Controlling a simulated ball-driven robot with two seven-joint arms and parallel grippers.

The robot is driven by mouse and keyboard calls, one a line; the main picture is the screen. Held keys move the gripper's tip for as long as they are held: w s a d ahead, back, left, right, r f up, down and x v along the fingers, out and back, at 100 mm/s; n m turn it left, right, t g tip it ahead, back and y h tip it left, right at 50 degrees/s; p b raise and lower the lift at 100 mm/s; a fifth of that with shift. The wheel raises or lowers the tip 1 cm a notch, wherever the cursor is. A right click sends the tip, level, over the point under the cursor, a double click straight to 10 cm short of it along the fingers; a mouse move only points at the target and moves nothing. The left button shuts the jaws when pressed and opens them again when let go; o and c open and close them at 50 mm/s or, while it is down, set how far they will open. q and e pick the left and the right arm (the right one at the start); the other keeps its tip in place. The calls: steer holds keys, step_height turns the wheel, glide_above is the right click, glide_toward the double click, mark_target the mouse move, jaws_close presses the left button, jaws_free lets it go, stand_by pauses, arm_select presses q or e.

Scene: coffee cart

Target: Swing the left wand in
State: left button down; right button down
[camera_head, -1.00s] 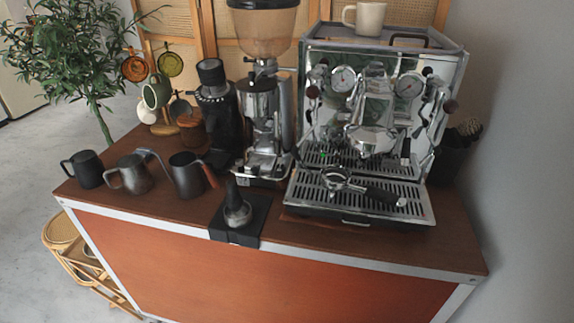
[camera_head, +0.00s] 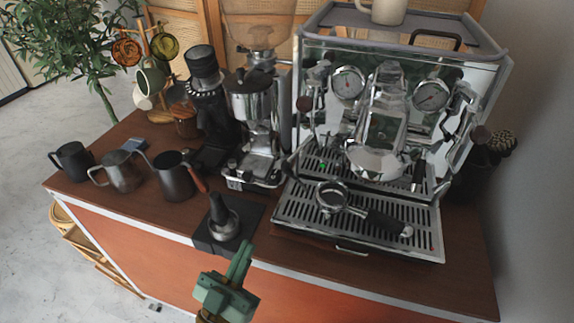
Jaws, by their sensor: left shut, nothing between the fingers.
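The chrome espresso machine (camera_head: 400,55) stands at the right of the cart. Its left wand (camera_head: 292,158) is a thin metal tube below the dark left knob (camera_head: 305,103), at the machine's left side. It seems to angle out to the left, but its tip is hard to make out against the chrome. My green left gripper (camera_head: 240,262) is at the bottom middle, in front of the cart's front edge. Its fingers are together with nothing between them. It is well short of the wand and touches nothing. My right gripper is out of view.
A portafilter (camera_head: 365,214) lies on the drip tray (camera_head: 428,240). Grinders (camera_head: 253,105) stand left of the machine, and dark pitchers (camera_head: 173,180) stand further left.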

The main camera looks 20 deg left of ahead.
arm_select(q)
steer(key=shift+t, duration=0.4)
steer(key=p+x, duration=0.1)
steer(key=x, duration=1.3)
steer(key=shift+w+d+f, duration=0.1)
steer(key=shift+w+f, duration=0.05)
steer(key=shift+w, duration=0.05)
steer(key=shift+w+f+t+b, duration=0.3)
steer(key=shift+w+f+b, duration=0.25)
steer(key=shift+b, duration=0.7)
steer(key=shift+h+b, duration=0.35)
steer(key=shift+h, duration=0.15)
steer(key=shift+r, duration=0.3)
